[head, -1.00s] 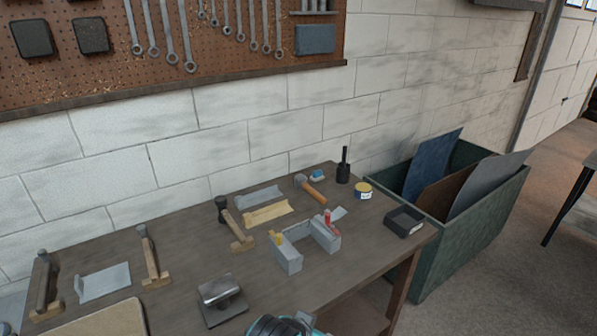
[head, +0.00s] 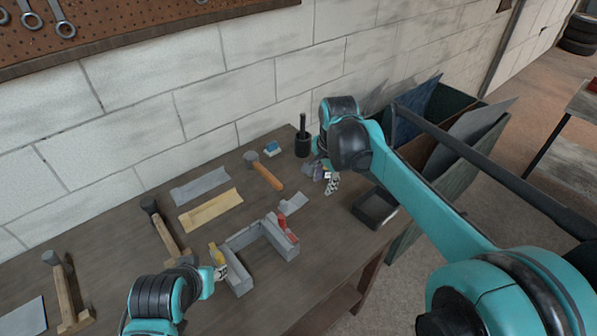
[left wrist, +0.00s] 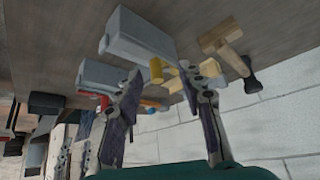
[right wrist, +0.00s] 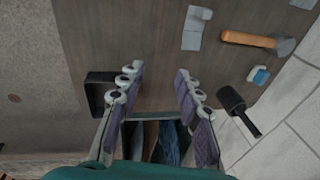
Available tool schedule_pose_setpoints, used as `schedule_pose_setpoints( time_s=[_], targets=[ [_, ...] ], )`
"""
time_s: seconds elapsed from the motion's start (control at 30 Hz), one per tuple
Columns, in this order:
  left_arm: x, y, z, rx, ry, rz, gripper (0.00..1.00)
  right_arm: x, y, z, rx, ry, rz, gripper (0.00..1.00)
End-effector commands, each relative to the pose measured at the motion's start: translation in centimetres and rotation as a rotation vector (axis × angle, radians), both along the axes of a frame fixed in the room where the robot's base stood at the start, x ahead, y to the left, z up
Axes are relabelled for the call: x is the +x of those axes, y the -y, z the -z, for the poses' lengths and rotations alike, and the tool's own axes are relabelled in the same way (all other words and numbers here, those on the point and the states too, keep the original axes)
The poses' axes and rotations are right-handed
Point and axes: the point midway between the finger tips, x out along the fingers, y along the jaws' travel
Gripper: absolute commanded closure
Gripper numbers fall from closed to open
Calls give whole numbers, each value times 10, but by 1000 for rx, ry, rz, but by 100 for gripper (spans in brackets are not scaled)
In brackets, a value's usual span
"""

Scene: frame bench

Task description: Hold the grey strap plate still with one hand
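A grey bent strip (head: 200,186) lies flat on the bench behind a similar yellow strip (head: 210,210). A smaller grey plate (head: 293,203) lies behind the grey frame bars (head: 262,236); it also shows in the right wrist view (right wrist: 196,28). I cannot tell which grey piece is the strap plate. My left gripper (head: 219,270) is by the frame's left bar. Its fingers are open in the left wrist view (left wrist: 163,80), with a yellow piece (left wrist: 157,70) seen between them. My right gripper (head: 325,177) is open and empty, right of the small plate and apart from it.
A black tray (head: 375,208) sits at the bench's right edge. A red piece (head: 288,228) is on the frame's right bar. A green bin (head: 447,172) stands right of the bench.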

Motion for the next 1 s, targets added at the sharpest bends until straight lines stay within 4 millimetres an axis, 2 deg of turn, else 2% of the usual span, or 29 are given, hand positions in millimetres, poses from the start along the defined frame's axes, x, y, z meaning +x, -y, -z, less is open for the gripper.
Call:
schedule_pose_setpoints(
  time_s=[0.03,0.2,0.4,0.43,0.47,0.67,0.77,1.0],
  targets=[
    [0,0,-3,0,0,0,61,19,-9,5,12,-30,63,66],
    [0,0,-8,0,0,0,61,64,-35,31,36,-127,302,66],
    [0,0,-12,0,0,0,61,92,-54,61,36,-198,494,66],
    [0,0,-12,0,0,0,61,94,-56,64,35,-205,512,66],
    [0,0,-12,0,0,0,57,95,-58,66,34,-209,526,66],
    [10,4,-19,7,-14,32,57,99,-61,72,33,-220,564,66],
    [26,12,-27,19,-35,87,57,99,-61,72,33,-220,564,66],
    [88,40,-42,55,-104,291,57,99,-60,72,33,-219,562,66]
  ],
)
